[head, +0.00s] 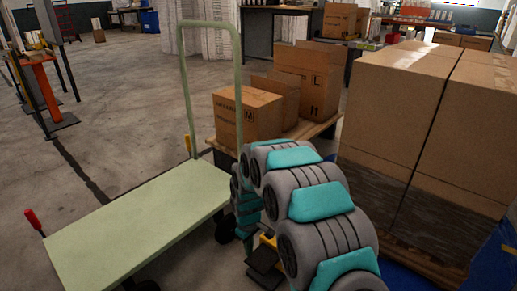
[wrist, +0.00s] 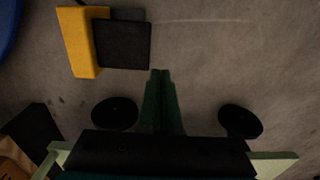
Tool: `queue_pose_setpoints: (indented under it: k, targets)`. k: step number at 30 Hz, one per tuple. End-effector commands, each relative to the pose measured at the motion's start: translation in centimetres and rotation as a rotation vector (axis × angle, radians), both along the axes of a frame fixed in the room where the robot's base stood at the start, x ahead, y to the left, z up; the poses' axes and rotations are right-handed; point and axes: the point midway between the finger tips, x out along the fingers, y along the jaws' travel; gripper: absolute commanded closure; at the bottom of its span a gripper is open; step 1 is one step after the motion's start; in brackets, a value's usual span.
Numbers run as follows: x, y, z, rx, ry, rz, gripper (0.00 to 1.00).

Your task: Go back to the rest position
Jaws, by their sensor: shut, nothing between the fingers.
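My gripper (wrist: 161,74) shows in the wrist view as two dark green fingers side by side, closed together with nothing between them. It points out over bare concrete floor. In the head view my grey and teal arm curves up from the lower right, and the gripper itself cannot be made out clearly. A light green platform cart (head: 140,225) with an upright handle stands left of the arm; its deck is empty.
A pallet with open cardboard boxes (head: 248,115) stands behind the arm. A tall stack of large boxes (head: 390,100) is close on the right. A yellow and black object (wrist: 122,44) lies near the gripper. Floor beyond the cart at left is open.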

Motion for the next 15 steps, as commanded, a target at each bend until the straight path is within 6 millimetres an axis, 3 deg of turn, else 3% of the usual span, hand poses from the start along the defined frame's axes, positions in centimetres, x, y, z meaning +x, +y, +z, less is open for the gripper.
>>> queue_pose_setpoints:
  k: [5, 15]
  targets:
    - [-0.9, -1.5, 2.9, -0.001, 0.006, -0.044, 1.00]
    - [-7.1, -7.6, 13.4, -0.011, 0.040, -0.241, 1.00]
